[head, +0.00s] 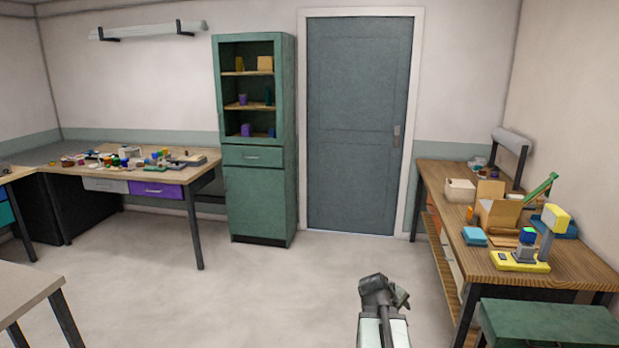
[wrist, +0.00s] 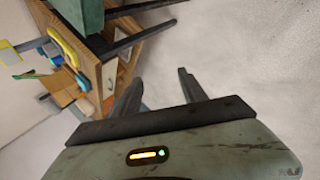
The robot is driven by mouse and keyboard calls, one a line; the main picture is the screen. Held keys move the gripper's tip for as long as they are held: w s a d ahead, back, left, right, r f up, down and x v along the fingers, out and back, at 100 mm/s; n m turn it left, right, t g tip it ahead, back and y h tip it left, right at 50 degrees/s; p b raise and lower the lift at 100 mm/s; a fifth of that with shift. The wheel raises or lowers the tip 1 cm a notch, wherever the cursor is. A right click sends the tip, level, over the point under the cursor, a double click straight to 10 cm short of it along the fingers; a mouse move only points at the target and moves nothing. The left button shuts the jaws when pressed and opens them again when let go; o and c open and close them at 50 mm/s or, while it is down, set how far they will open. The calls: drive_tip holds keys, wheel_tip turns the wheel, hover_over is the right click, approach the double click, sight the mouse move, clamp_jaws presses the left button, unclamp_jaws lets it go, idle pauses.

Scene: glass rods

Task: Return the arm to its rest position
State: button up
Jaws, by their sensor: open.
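My gripper (wrist: 160,92) shows in the wrist view with its two dark fingers apart and nothing between them. Beyond the fingertips is bare pale floor. In the head view my arm (head: 384,310) rises from the bottom edge, a little right of the middle, over open floor. The fingers are hard to make out there. The gripper touches nothing that I can see.
A wooden workbench (head: 560,262) with boxes and a yellow device (head: 520,261) stands on the right, a green stool or cabinet (head: 550,322) before it. A cluttered table (head: 205,160), green cabinet (head: 258,195) and grey door (head: 355,130) stand behind. The middle floor (head: 240,290) is clear.

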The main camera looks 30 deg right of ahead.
drive_tip(key=w+a+f+n+y, duration=0.1)
drive_tip(key=w+a, duration=0.2)
drive_tip(key=a, duration=0.7)
drive_tip(key=w+a+f+t+y, duration=0.15)
drive_tip(key=w+a, duration=0.25)
drive_tip(key=a, duration=0.5)
drive_tip(key=w+a+f+n+g+y, duration=0.1)
drive_tip(key=w+a+y, duration=0.15)
drive_tip(key=a, duration=0.75)
drive_tip(key=s+a+m+g+y, duration=0.1)
drive_tip(key=s+a, duration=0.1)
drive_tip(key=a, duration=0.5)
drive_tip(key=s+a+f+m+g+y, duration=0.1)
drive_tip(key=s+a+m, duration=0.1)
drive_tip(key=a, duration=0.5)
drive_tip(key=shift+s+a+f, duration=0.25)
drive_tip(key=shift+s+f, duration=0.05)
drive_tip(key=shift+s, duration=0.35)
drive_tip(key=shift+d+g, duration=0.1)
drive_tip(key=shift+g, duration=0.15)
drive_tip(key=c, duration=0.3)
